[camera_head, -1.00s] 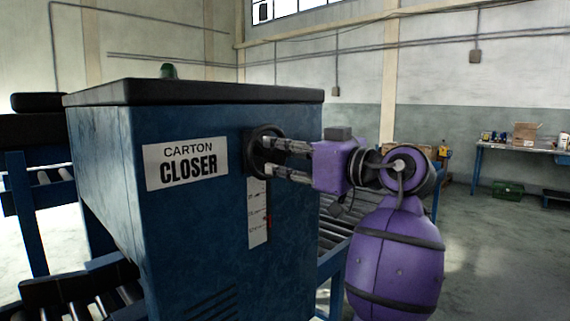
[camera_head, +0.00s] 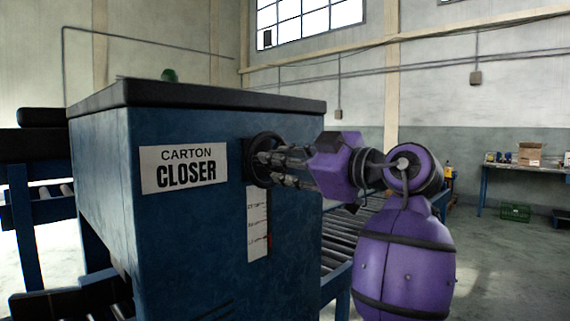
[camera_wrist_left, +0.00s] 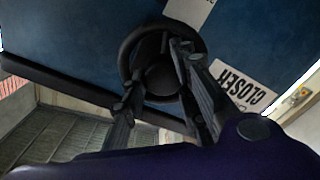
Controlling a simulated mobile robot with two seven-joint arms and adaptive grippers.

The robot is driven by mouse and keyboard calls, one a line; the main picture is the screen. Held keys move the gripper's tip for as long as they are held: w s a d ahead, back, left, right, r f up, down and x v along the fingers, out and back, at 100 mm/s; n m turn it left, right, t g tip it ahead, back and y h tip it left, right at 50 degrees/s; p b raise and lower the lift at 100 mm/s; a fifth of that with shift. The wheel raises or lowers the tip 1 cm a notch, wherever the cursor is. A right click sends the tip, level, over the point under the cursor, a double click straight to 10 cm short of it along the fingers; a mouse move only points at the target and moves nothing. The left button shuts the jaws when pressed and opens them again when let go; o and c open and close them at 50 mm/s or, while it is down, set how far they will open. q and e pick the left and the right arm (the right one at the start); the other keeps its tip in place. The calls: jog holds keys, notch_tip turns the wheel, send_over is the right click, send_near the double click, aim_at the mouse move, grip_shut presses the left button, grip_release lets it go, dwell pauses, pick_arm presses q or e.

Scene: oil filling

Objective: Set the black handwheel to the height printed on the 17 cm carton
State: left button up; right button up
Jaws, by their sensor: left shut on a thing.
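The black handwheel (camera_head: 261,141) is on the front of the blue carton closer (camera_head: 190,235), right of its label; its round rim also shows in the wrist view (camera_wrist_left: 125,62). My left gripper (camera_head: 262,168) is shut on the handwheel, with its fingers rolled at an angle; in the wrist view the fingertips (camera_wrist_left: 156,66) lie against the wheel. A white scale strip (camera_head: 256,212) hangs below the wheel, with a small red pointer (camera_head: 269,241) in its lower part. The scale's figures are too small to read. No carton printed 17 cm can be made out. My right gripper is out of view.
A roller conveyor (camera_head: 340,240) runs out to the right of the machine, behind my arm. More rollers (camera_head: 68,190) show at the left. A table (camera_head: 520,168) with a cardboard box (camera_head: 530,153) and a green crate (camera_head: 515,213) stand far right, with open floor before them.

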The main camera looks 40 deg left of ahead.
pick_arm(q)
jog(key=shift+w+r, duration=0.1)
jog(key=shift+r, duration=0.25)
jog(key=o, duration=1)
jog(key=shift+w+f, duration=0.1)
jog(key=d, duration=0.8)
jog(key=s+d, duration=0.1)
jog(key=d, duration=0.3)
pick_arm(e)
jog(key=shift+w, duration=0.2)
